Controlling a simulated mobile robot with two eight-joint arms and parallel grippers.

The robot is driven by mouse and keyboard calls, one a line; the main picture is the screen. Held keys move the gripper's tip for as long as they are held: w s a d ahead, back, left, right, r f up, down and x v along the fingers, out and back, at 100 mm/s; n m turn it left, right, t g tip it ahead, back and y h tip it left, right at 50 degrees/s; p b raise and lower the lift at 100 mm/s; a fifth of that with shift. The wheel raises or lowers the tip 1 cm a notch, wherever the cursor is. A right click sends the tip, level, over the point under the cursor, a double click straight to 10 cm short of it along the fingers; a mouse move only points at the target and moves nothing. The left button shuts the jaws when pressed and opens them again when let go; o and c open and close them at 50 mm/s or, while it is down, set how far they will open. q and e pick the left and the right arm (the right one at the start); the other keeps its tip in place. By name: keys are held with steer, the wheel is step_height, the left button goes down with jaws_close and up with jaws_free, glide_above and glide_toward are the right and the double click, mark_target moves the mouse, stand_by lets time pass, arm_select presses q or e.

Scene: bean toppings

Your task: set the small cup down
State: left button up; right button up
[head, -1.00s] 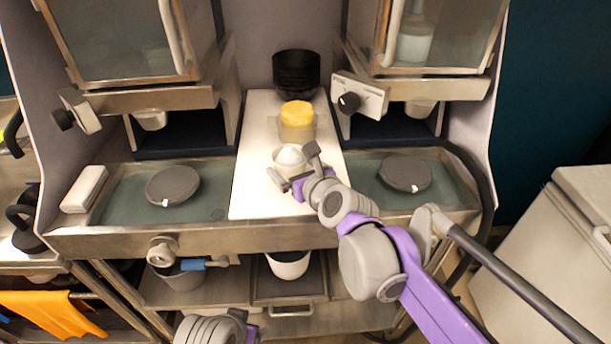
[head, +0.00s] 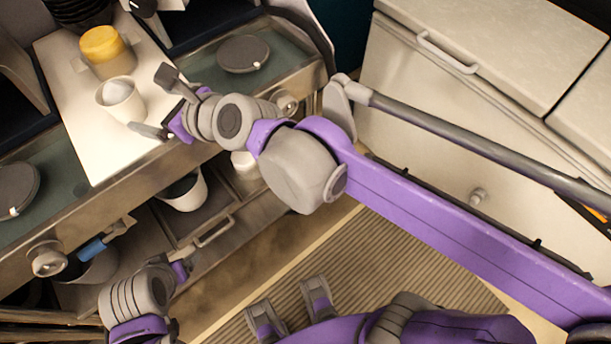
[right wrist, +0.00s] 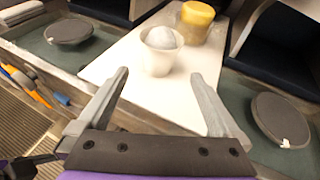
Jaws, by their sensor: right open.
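The small white cup (head: 124,108) stands upright on the white board (head: 75,75), with a pale round mass inside it. It also shows in the right wrist view (right wrist: 157,64). My right gripper (head: 153,104) is open and empty. Its two fingers point toward the cup from the front, and the cup stands just beyond their tips, apart from them as far as I can see. My left gripper (head: 180,268) is low at the lower left of the head view; its fingers are mostly hidden, so its opening cannot be told.
A container with a yellow top (head: 103,45) stands behind the cup, with black stacked bowls (head: 82,12) farther back. Dark round discs (head: 243,53) lie in the trays either side. A white pot (head: 187,192) is on the lower shelf. White cabinets (head: 450,120) stand at right.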

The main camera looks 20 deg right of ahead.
steer(key=s+d+f+n+g+h, duration=0.3)
steer(key=s+d+f+n, duration=0.6)
steer(key=d+f+n, duration=0.3)
steer(key=s+d+f+n+g+h, duration=0.3)
steer(key=s+d+f+n+h, duration=0.2)
steer(key=s+d+f+n, duration=0.5)
steer(key=d+f+n, duration=0.2)
steer(key=d+n, duration=0.1)
steer(key=n, duration=0.3)
steer(key=shift+f+h, duration=0.15)
steer(key=shift+h, duration=0.15)
step_height(320, 180, up, 7)
steer(key=w+p, duration=0.1)
steer(key=p, duration=0.4)
steer(key=shift+f+p, duration=0.2)
steer(key=shift+p, duration=0.2)
steer(key=shift+w, duration=0.1)
